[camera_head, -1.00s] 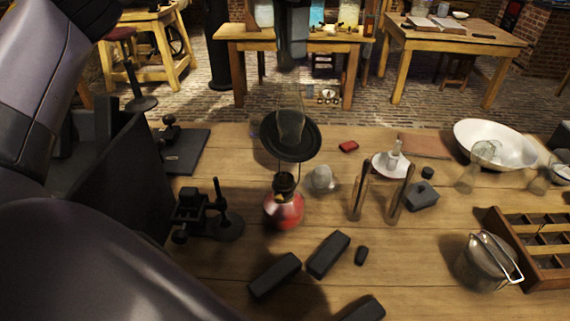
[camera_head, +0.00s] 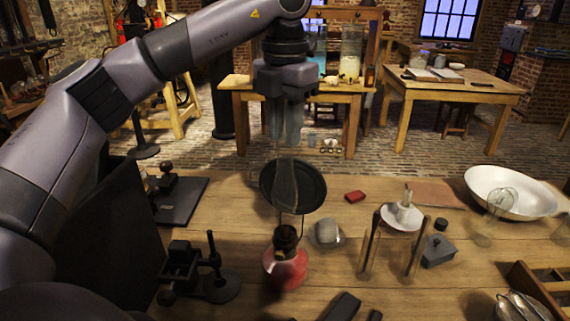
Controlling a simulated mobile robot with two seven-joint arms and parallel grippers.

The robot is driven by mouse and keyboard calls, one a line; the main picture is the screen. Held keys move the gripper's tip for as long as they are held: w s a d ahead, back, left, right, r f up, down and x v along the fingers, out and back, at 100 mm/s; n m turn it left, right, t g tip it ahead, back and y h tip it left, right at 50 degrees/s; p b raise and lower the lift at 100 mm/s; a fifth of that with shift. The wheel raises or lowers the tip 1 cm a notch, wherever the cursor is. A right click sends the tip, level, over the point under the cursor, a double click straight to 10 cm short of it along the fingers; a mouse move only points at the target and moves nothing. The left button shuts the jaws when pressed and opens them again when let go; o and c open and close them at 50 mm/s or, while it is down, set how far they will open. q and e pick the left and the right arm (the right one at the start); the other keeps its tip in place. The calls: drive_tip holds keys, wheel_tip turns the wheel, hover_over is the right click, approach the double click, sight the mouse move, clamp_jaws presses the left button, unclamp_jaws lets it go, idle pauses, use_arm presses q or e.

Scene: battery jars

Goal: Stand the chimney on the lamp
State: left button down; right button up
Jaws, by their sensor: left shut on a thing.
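The lamp (camera_head: 286,266) stands upright on the wooden bench, with a red body and a dark burner (camera_head: 286,239) on top. A round black disc (camera_head: 314,186) on a thin wire stands above and behind the burner. My left gripper (camera_head: 284,138) points down from above and is shut on the clear glass chimney (camera_head: 286,184). The chimney hangs roughly upright in front of the disc, its lower end above the burner with a gap showing. The glass is faint, so its exact edges are hard to tell. My right gripper is out of view.
A round clear glass piece (camera_head: 326,234) sits close right of the lamp, and a dark stand (camera_head: 221,286) to its left. Two upright rods (camera_head: 370,240), a white candle dish (camera_head: 402,216) and a white bowl (camera_head: 512,194) are further right.

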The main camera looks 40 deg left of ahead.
sight(285, 157)
use_arm(q)
drive_tip(key=shift+f, duration=3)
drive_tip(key=c, duration=0.9)
unclamp_jaws()
drive_tip(key=shift+o, duration=0.2)
wheel_tip(285, 157, up, 12)
drive_tip(key=shift+r+p, duration=0.15)
drive_tip(key=shift+p, duration=0.6)
